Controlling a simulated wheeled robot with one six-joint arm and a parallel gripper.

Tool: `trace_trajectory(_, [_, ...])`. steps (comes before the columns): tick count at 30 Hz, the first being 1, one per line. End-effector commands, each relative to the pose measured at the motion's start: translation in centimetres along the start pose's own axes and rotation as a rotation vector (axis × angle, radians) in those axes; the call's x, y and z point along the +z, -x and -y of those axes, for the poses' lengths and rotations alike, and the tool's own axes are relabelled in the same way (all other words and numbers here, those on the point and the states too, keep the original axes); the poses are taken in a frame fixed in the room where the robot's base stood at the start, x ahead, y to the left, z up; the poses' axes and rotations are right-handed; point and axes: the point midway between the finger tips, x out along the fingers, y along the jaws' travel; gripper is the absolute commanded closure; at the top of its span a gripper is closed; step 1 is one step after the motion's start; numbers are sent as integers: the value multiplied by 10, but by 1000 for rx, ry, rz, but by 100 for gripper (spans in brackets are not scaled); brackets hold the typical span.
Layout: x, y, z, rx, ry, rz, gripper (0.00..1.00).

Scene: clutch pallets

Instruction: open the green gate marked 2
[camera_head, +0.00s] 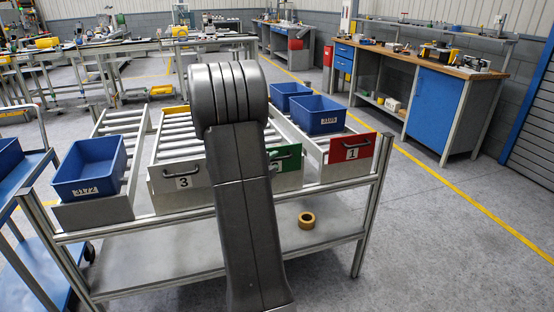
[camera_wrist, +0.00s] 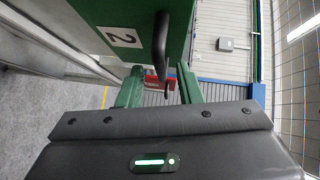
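The green gate marked 2 (camera_head: 287,166) is in the head view between the gate marked 3 and the red gate, partly hidden behind my arm. In the wrist view the green gate (camera_wrist: 98,14) fills the top, with its white 2 label (camera_wrist: 120,37). Its dark bar handle (camera_wrist: 160,45) stands out from the gate. My gripper (camera_wrist: 160,80) is open, with its green fingers apart on either side of the handle's near part. No finger visibly touches the handle. The gripper is hidden in the head view.
A grey gate marked 3 (camera_head: 180,181) is left of the green one, a red gate marked 1 (camera_head: 351,148) right. Blue bins (camera_head: 90,167) (camera_head: 317,114) stand in the outer roller lanes. A tape roll (camera_head: 307,220) lies on the lower shelf. Floor at right is clear.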

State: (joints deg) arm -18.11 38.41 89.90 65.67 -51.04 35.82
Motion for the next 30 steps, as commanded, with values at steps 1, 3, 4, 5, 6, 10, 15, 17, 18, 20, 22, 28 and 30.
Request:
trace_trajectory(1, [-1, -8, 0, 0, 0, -3, 68])
trace_trajectory(3, [0, -17, 0, 0, 1, -1, 68])
trace_trajectory(4, [0, -20, 0, 0, 1, 0, 68])
trace_trajectory(5, [0, -22, 0, 0, 1, -1, 68])
trace_trajectory(6, [0, -25, 0, -1, 0, -1, 68])
trace_trajectory(10, [0, -29, 0, -1, 0, 0, 68])
trace_trajectory(15, [0, -29, 0, -1, 1, 0, 68])
trace_trajectory(17, [0, -29, 0, -1, 1, 0, 68])
trace_trajectory(18, [0, -29, 0, -1, 1, 0, 75])
trace_trajectory(20, [0, -29, 0, -1, 1, 0, 87])
trace_trajectory(22, [0, -29, 0, -1, 1, 0, 100])
trace_trajectory(28, [0, -29, 0, -1, 1, 0, 100])
trace_trajectory(30, [0, -28, 0, -2, -1, 0, 100])
